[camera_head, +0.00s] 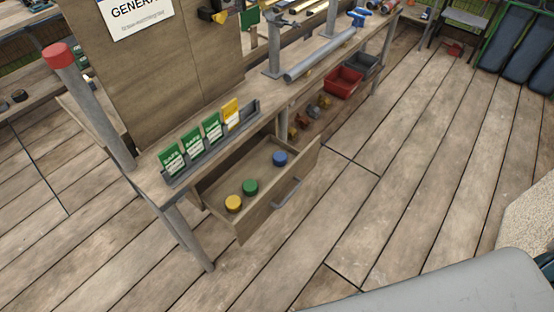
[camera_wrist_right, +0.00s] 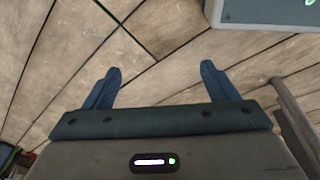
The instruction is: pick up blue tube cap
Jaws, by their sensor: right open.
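The blue tube cap (camera_head: 280,158) lies in the open drawer (camera_head: 262,208), towards its right end in the head view. A green cap (camera_head: 250,187) and a yellow cap (camera_head: 233,203) lie in the same drawer, nearer its left end. My right gripper (camera_wrist_right: 160,82) shows in the right wrist view with its two blue fingers spread apart and nothing between them. It is over wooden floor boards, and no cap shows in that view. My left gripper is not in either view.
The drawer hangs out below a workbench (camera_head: 255,105), its handle (camera_head: 287,193) facing the open floor. Seed packets (camera_head: 212,126) stand in a rack on the bench edge. A red bin (camera_head: 344,82) is further back. A metal post (camera_head: 90,108) rises at the left.

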